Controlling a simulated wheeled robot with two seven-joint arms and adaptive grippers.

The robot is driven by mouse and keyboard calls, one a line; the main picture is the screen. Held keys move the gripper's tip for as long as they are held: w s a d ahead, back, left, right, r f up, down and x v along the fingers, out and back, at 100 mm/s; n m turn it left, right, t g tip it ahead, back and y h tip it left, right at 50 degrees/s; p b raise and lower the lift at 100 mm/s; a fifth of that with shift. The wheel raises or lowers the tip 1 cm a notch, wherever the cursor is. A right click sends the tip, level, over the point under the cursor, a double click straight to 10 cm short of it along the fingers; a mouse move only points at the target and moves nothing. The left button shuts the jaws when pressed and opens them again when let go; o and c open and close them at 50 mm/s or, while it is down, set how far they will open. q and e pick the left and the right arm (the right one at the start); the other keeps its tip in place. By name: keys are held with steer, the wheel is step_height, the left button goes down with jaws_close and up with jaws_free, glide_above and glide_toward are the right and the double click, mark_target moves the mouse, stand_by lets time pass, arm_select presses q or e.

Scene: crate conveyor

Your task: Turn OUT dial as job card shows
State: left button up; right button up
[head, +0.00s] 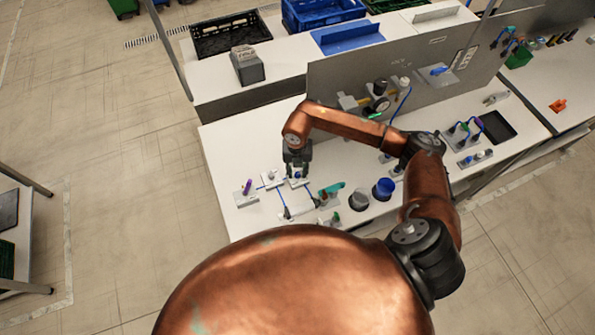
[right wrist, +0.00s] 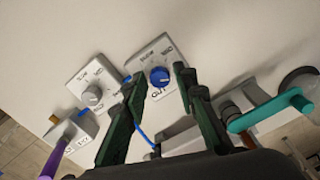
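The OUT dial is a blue knob (right wrist: 159,76) on a white square plate (right wrist: 143,60), with "OUT" printed beside the knob in the right wrist view. Where the knob points is too small to tell. My right gripper (right wrist: 155,80) is open, its dark green fingers on either side of the blue knob in that view; I cannot tell if they touch it. In the head view the right gripper (head: 298,168) points down over the dial plate and hides the knob. A card with dark marks (head: 465,58) hangs on the grey panel, unreadable. My left gripper is not in view.
A second dial with a grey knob (right wrist: 93,96) sits left of the OUT dial. A purple-handled part (right wrist: 60,150) is farther left, and a teal lever (right wrist: 265,115) is on the right. Blue tubing runs nearby. A blue cup (head: 384,188) stands farther right on the table.

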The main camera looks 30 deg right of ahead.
jaws_close()
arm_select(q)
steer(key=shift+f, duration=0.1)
